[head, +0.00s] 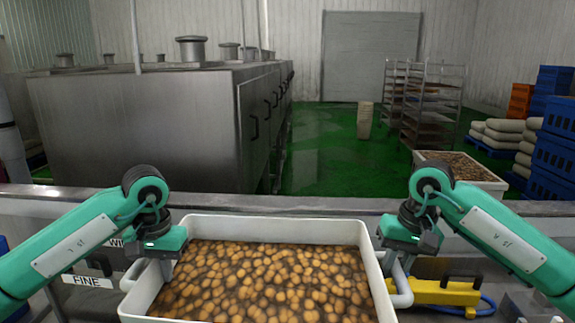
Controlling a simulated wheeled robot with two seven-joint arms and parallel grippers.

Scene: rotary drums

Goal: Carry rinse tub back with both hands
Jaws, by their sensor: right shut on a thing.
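The rinse tub (275,227) is a white rectangular tub at the bottom centre of the head view, filled with round yellow-brown produce in dark liquid. Its near edge is cut off by the frame. A white handle (131,277) stands out on its left side and another handle (404,292) on its right. My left gripper (166,268) reaches down at the tub's left rim beside the left handle; its jaws are mostly hidden. My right gripper (390,264) is shut on the tub's right handle, its fingers partly hidden by its own body.
A metal ledge (300,206) runs behind the tub. A yellow tool (445,292) with a blue hose lies right of it. Beyond are a large steel machine (140,115), rack trolleys (432,105), a filled white bin (462,168) and blue crates (553,150).

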